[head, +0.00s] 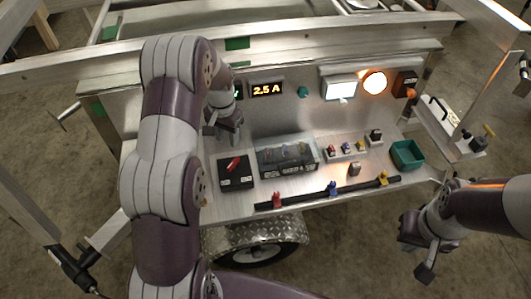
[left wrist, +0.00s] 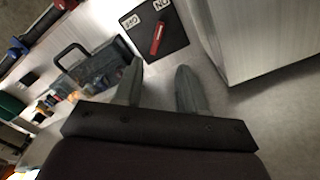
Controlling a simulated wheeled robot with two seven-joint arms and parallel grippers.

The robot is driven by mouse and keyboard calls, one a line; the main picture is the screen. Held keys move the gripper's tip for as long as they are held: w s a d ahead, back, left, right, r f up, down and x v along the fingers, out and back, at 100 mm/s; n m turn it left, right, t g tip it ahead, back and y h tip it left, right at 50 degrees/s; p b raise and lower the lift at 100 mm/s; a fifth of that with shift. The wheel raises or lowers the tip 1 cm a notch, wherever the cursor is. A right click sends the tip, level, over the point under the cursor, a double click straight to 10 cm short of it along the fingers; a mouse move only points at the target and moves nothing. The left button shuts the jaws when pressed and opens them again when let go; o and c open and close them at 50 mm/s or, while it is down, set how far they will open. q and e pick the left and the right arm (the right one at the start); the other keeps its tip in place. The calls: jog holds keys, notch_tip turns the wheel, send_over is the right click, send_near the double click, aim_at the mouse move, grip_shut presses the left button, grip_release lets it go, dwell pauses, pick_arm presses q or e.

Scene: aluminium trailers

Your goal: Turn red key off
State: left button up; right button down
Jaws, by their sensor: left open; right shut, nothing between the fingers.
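The red key (head: 234,164) sits on a black switch box (head: 236,182) at the left of the metal shelf. In the left wrist view the red key (left wrist: 157,38) lies on the black box (left wrist: 172,47), between white labels OFF and ON, with its upper end toward ON. My left gripper (left wrist: 160,80) is open and empty, its fingertips short of the box and apart from the key. In the head view my left gripper (head: 226,130) is behind the box, partly hidden by my arm. My right gripper (head: 420,258) is shut and empty at the lower right, off the shelf.
A clear case (head: 287,157) stands right of the switch box. A black rail (head: 310,193) with coloured clips runs along the front edge. A green bin (head: 407,154) is at the right. A display (head: 267,89) and lit lamp (head: 374,83) are on the back panel.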

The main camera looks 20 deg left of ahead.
aim_at(233, 162)
pick_arm(q)
jog(key=shift+m, duration=0.6)
jog(key=f, duration=0.8)
jog(key=f+p, duration=0.1)
jog(key=f, duration=0.3)
jog(key=shift+w+d, duration=0.2)
jog(key=shift+d, duration=0.05)
jog(key=shift+r, duration=0.1)
jog(key=shift+c, duration=0.3)
grip_shut()
